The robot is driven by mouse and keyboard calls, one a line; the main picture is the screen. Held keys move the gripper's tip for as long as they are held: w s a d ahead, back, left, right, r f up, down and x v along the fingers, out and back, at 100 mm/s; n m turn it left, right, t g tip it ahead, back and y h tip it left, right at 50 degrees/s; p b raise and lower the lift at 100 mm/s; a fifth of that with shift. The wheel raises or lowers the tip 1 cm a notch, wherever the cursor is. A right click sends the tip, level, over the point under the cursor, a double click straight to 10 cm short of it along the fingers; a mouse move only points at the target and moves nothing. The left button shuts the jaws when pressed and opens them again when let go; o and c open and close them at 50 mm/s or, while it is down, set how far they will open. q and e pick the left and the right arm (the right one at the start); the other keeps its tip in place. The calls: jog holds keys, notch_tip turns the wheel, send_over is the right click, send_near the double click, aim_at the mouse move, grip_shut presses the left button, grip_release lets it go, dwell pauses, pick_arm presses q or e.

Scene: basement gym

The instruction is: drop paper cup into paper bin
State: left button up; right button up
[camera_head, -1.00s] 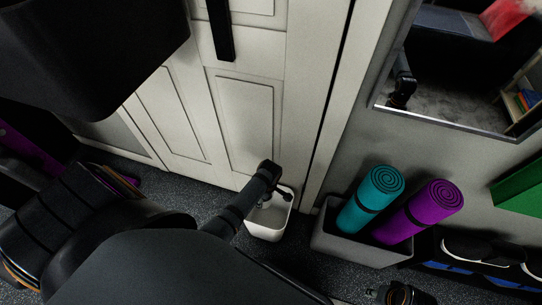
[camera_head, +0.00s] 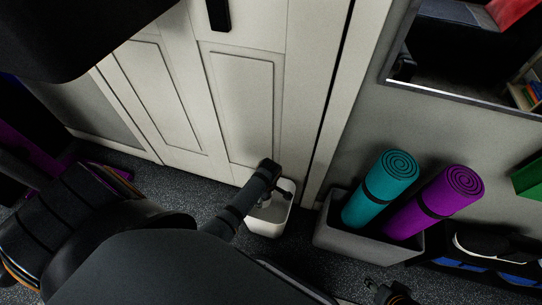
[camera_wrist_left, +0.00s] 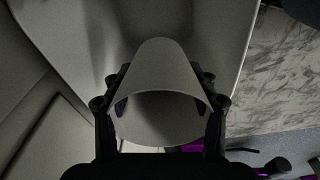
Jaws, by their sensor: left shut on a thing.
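The white paper bin (camera_head: 270,226) stands on the floor by the panelled door in the head view. My left arm reaches down over it, and my left gripper (camera_head: 280,192) is small and partly hidden there. In the left wrist view, my left gripper (camera_wrist_left: 163,104) is shut on the pale paper cup (camera_wrist_left: 166,68), with one finger on each side. The bin's pale walls (camera_wrist_left: 88,35) fill the picture behind the cup. The cup cannot be made out in the head view. My right gripper (camera_head: 388,292) is at the bottom right edge, dark and cut off.
A grey box (camera_head: 350,247) with a teal rolled mat (camera_head: 378,190) and a purple rolled mat (camera_head: 435,203) stands right of the bin. The white door (camera_head: 240,100) rises behind the bin. A dark rack (camera_head: 485,255) is at the far right.

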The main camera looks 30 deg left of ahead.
pick_arm(q)
jog(key=o, duration=0.8)
jog(key=shift+o, duration=0.2)
notch_tip(320, 180, up, 12)
jog(key=d, duration=0.1)
jog(key=shift+d, duration=0.2)
